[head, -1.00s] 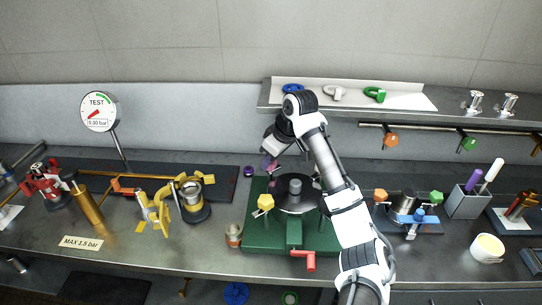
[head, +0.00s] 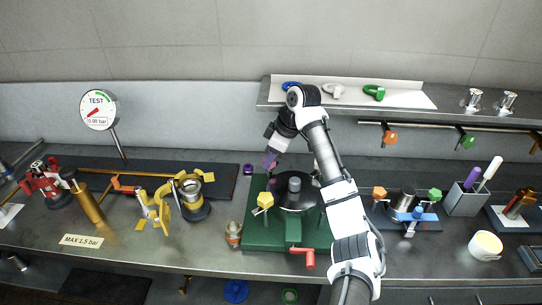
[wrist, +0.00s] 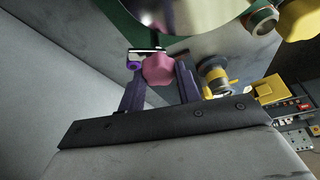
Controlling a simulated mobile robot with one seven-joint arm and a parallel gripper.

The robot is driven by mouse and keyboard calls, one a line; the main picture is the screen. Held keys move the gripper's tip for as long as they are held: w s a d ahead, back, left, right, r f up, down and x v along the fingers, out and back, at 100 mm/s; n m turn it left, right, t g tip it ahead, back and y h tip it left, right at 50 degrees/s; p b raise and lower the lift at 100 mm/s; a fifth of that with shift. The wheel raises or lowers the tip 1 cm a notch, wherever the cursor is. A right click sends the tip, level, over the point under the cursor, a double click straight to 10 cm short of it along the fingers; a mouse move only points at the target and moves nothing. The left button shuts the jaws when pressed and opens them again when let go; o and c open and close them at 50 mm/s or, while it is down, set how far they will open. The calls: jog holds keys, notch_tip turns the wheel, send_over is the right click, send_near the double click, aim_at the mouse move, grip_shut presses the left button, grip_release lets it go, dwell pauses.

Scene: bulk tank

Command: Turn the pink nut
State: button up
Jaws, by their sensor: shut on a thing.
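The pink nut (wrist: 158,70) is a faceted knob in the middle of the wrist view, beside the rim of a large round metal lid (wrist: 195,12). My gripper (wrist: 159,64) has its two purple fingers on either side of the nut and is shut on it. In the head view my gripper (head: 269,163) is at the back left of the green base (head: 262,233) that carries the round vessel (head: 296,192). The nut is mostly hidden there by my fingers.
A yellow nut (head: 265,200) stands at the vessel's left front. A red handle (head: 308,258) sticks out in front. The shelf (head: 420,103) runs above, behind my arm. The pressure gauge (head: 98,110) stands at left, its needle low. A purple cap (head: 248,169) lies nearby.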

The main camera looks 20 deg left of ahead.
jog(key=o, duration=1)
jog(key=shift+c, duration=0.2)
jog(key=shift+m, duration=0.3)
jog(key=m+t, duration=0.1)
jog(key=m, duration=0.1)
jog(key=m+t+b, duration=0.1)
jog(key=m, duration=0.2)
jog(key=shift+s+h, duration=0.1)
jog(key=shift+h, duration=0.2)
jog(key=m+t+b, duration=0.1)
jog(key=m, duration=0.2)
jog(key=m+t+h+b, duration=0.1)
jog(key=m, duration=0.1)
jog(key=shift+s+m, duration=0.1)
jog(key=shift+m, duration=0.3)
jog(key=m+h, duration=0.1)
jog(key=m, duration=0.1)
jog(key=m+h+b, duration=0.1)
jog(key=m, duration=0.2)
jog(key=shift+a+t, duration=0.15)
jog(key=shift+t, duration=0.25)
jog(key=shift+r+m+h, duration=0.1)
jog(key=shift+m+h, duration=0.6)
jog(key=shift+m, duration=0.7)
jog(key=shift+a+m+p, duration=0.1)
jog(key=shift+m+p, duration=0.25)
jog(key=shift+m, duration=0.45)
